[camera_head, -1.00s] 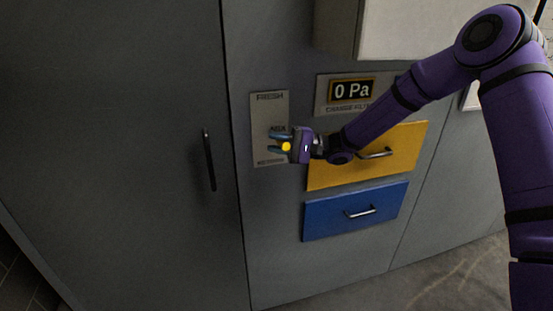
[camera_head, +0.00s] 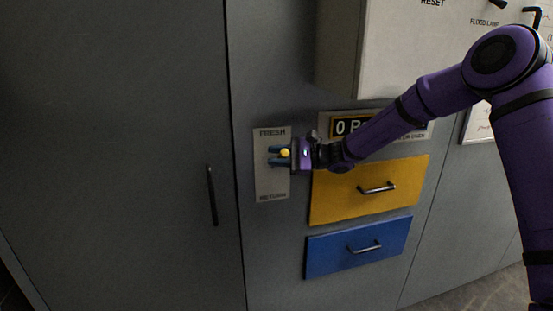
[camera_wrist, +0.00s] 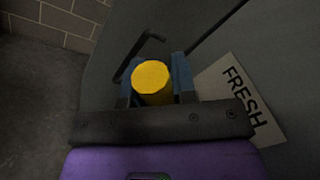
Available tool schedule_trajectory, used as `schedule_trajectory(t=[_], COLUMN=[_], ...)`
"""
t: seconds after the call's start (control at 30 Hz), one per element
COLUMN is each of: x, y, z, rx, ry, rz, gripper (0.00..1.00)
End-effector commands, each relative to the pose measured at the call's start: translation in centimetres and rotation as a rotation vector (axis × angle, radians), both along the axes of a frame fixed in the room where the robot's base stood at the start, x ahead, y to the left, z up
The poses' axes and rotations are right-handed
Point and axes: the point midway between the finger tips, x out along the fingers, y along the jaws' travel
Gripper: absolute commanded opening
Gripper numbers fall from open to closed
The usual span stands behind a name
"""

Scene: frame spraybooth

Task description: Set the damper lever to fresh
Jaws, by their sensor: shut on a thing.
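The damper plate (camera_head: 272,188) is a pale upright panel on the grey cabinet front, marked FRESH at its top and RETURN at its bottom. The damper lever's yellow knob (camera_head: 285,153) sits in front of the plate's upper half, below the FRESH label. My gripper (camera_head: 280,154) is shut on the knob, its blue fingers on either side. In the wrist view the round yellow knob (camera_wrist: 152,78) shows between the fingers, and the plate (camera_wrist: 235,88) with FRESH lies to the right. The lever's shaft is hidden, and so is the middle of the plate.
A tall grey door with a black handle (camera_head: 212,196) is left of the plate. To the right are a pressure display (camera_head: 345,127), partly behind my arm, a yellow drawer (camera_head: 335,197) and a blue drawer (camera_head: 335,257). A pale box (camera_head: 400,55) juts out above.

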Motion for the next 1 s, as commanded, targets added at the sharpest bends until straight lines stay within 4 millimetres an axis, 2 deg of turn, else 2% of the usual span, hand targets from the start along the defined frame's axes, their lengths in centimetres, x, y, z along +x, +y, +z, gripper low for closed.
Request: schedule_trajectory(t=[0.3,0.33,0.4,0.43,0.77,0.87,1.0], x=[0.2,0.2,0.2,0.2,0.1,0.2,0.3], y=[-0.1,-0.1,-0.1,0.0,-0.3,-1.3,-3.7], z=[0.2,0.2,0.2,0.2,0.1,0.0,-0.1], rx=[0.002,0.002,0.002,0.002,0.001,0.0,0.0], ry=[0.003,0.003,0.003,0.002,0.002,0.001,0.001], rz=[-0.005,-0.005,-0.005,-0.005,-0.003,-0.006,-0.007], gripper=[0.0,0.3,0.46,0.51,0.51,0.51,0.51])
